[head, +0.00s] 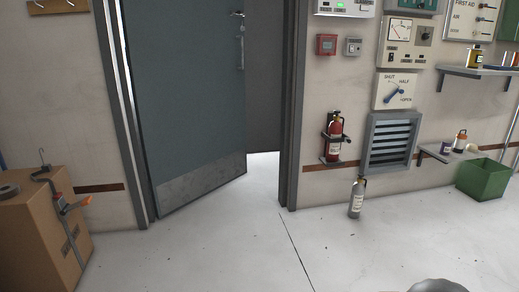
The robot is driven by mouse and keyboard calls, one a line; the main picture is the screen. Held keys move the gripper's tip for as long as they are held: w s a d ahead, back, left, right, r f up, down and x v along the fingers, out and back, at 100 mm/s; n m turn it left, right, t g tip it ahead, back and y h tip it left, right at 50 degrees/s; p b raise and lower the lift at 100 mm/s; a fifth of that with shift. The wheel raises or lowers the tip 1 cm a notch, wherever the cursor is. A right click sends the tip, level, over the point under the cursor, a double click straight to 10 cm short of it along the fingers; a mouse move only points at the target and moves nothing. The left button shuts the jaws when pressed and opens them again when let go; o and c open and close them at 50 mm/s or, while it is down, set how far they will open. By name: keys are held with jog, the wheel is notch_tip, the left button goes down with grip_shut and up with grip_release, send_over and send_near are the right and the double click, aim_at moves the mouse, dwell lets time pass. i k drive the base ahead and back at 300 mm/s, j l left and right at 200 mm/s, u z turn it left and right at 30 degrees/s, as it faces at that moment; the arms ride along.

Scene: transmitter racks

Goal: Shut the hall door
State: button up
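The hall door (185,95) is a blue-grey door with a metal kick plate along its bottom. It stands partly open inside its grey frame (290,110). Its left edge is at the left jamb, and its right edge is swung back, away from me. A gap shows between that edge and the right jamb, with a dark surface and bright floor beyond. A lever handle (237,14) and a vertical pull handle (241,50) are near the door's right edge. My gripper is not in view.
A green bin (484,178) is far right. Floor before the door is clear.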

aim_at(186, 59)
jog(key=i+j+u, duration=0.3)
jog(key=i, duration=0.8)
jog(key=i+u, duration=0.25)
jog(key=i, duration=0.8)
